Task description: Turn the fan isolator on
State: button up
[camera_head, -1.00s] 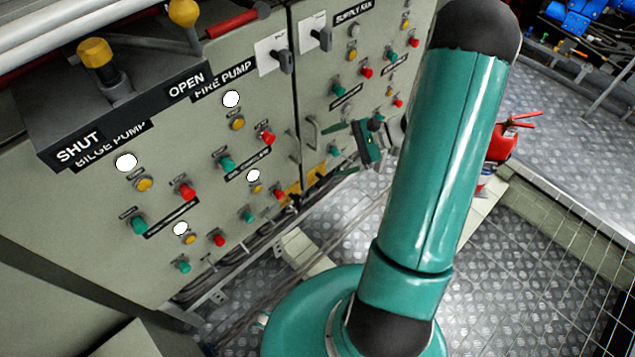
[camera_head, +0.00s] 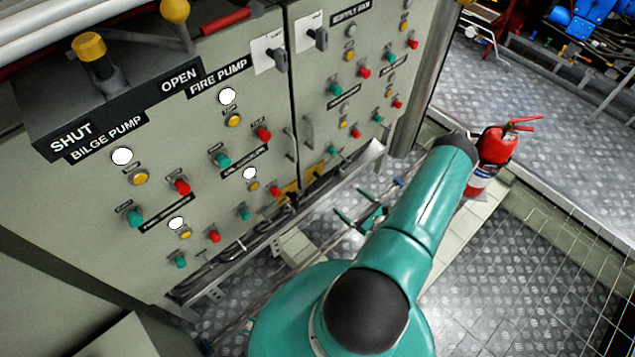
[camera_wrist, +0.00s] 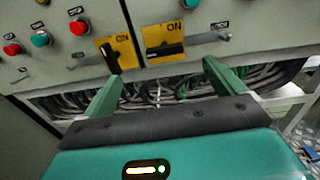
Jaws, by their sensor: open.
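Two yellow switch plates marked ON sit side by side at the panel's lower edge in the wrist view. The right plate (camera_wrist: 157,36) has a black handle (camera_wrist: 165,51) lying about level. The left plate (camera_wrist: 103,44) has a black handle (camera_wrist: 111,60) pointing steeply down. I read no isolator name on either; the right one is on the cabinet labelled SUPPLY FAN (camera_head: 350,14). In the head view the plates (camera_head: 287,193) show small and partly hidden. My gripper (camera_wrist: 162,72) is open and empty, its fingers apart below the plates; it also shows in the head view (camera_head: 354,204).
Red, green and yellow buttons cover both cabinets (camera_head: 200,120). White plates with black handles (camera_head: 316,36) sit higher up. Cables (camera_wrist: 160,92) run beneath the panel. A red fire extinguisher (camera_head: 493,150) stands right of my arm. Checkered floor (camera_head: 480,310) is open at lower right.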

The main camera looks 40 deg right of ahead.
aim_at(325, 182)
jog(key=shift+m+h, duration=0.3)
jog(key=shift+m, duration=0.1)
jog(key=w, duration=0.4)
jog(key=w+f, duration=0.1)
jog(key=w, duration=0.8)
jog(key=shift+w+a+f, duration=0.15)
jog(key=shift+a+f, duration=0.1)
jog(key=shift+a, duration=0.1)
jog(key=c, duration=1)
